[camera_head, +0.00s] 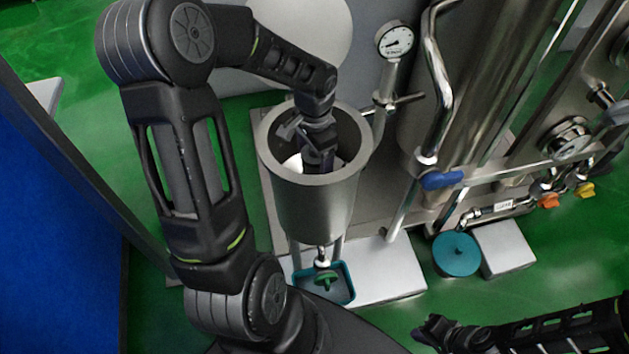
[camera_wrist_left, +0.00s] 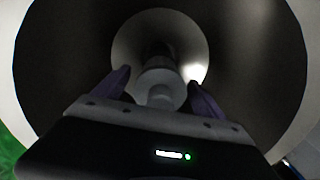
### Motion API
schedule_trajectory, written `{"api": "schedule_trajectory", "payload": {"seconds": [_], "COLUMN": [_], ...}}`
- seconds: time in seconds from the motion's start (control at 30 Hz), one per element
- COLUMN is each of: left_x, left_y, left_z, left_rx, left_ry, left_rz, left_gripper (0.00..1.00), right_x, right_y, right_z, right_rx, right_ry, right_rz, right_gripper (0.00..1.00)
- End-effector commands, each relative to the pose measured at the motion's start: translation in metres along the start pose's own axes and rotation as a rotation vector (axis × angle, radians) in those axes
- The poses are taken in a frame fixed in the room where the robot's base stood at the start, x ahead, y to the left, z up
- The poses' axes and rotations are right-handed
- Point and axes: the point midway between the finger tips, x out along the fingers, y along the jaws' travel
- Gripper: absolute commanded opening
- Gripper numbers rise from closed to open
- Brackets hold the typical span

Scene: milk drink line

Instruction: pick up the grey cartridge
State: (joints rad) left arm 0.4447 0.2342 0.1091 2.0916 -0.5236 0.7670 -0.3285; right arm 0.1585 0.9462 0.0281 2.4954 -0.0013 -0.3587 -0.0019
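My left gripper (camera_head: 308,160) reaches down into the mouth of a metal cylindrical vessel (camera_head: 315,205). In the left wrist view, its two purple fingers (camera_wrist_left: 159,88) stand apart, one on each side of a grey cylindrical piece, which looks like the grey cartridge (camera_wrist_left: 160,82). Narrow dark gaps seem to show between the piece and the fingers. In the head view the cartridge is hidden by my gripper and the vessel wall. My right gripper (camera_head: 436,332) is low at the bottom right, away from the vessel; its fingers are too dark to read.
The vessel's rim and walls closely surround my left gripper. A teal tray (camera_head: 338,286) sits under its outlet. A pressure gauge (camera_head: 395,40), bent steel pipe (camera_head: 441,90) and blue-handled valve (camera_head: 442,180) stand to the right. A round teal piece (camera_head: 456,253) is near the floor.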

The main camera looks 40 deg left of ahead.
Motion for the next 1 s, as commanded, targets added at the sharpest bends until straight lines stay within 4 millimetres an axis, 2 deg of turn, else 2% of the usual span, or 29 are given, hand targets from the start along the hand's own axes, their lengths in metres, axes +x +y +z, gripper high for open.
{"api": "schedule_trajectory", "payload": {"seconds": [0.07, 1.0], "left_x": [-0.0001, -0.0001], "left_y": [0.0, 0.0], "left_z": [-0.0001, 0.0], "left_rx": [0.0, 0.0], "left_ry": [0.0, 0.0], "left_rz": [0.0, 0.0], "left_gripper": [0.76, 0.0], "right_x": [0.0, 0.0], "right_y": [0.0, 0.0], "right_z": [0.0, 0.0], "right_rx": [0.0, 0.0], "right_ry": [0.0, 0.0], "right_rz": [0.0, 0.0], "right_gripper": [0.0, 0.0]}}
